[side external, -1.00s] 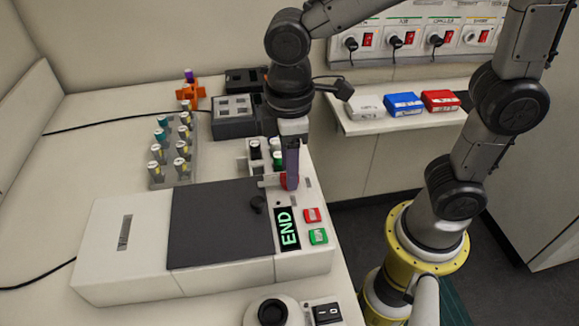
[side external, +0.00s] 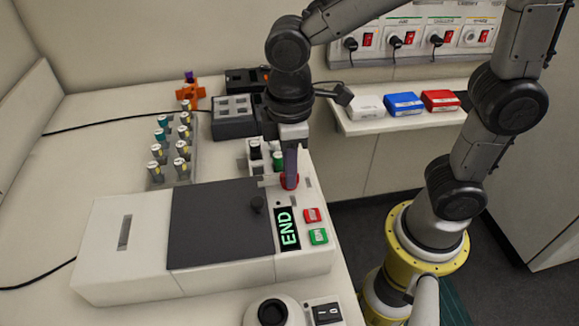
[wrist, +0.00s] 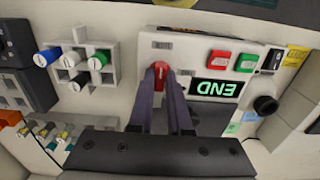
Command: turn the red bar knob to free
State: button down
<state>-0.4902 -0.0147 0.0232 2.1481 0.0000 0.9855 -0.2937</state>
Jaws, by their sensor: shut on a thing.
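The red bar knob (side external: 289,182) sits on the white machine's panel, behind the END display. My gripper (side external: 290,176) points down onto it from above. In the wrist view the knob (wrist: 161,68) shows between the two fingertips (wrist: 161,75), and my gripper is shut on it. The fingers hide most of the knob in the side view. Its exact pointing angle and any free label are too small to read.
The machine has a dark lid (side external: 220,225), an END display (side external: 287,229), a red button (side external: 312,215) and a green button (side external: 318,236). A small rack with capped tubes (side external: 278,160) stands close behind the knob. A larger tube rack (side external: 178,150) is at the left.

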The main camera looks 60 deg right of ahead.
jog(key=shift+m, duration=0.4)
jog(key=m, duration=0.3)
jog(key=shift+m, duration=0.3)
jog(key=m, duration=0.4)
jog(key=shift+m, duration=0.3)
jog(key=m, duration=0.4)
jog(key=shift+m, duration=0.3)
jog(key=shift+r+m, duration=0.1)
jog(key=shift+m, duration=2.1)
jog(key=c, duration=0.9)
grip_release()
jog(key=shift+o, duration=0.2)
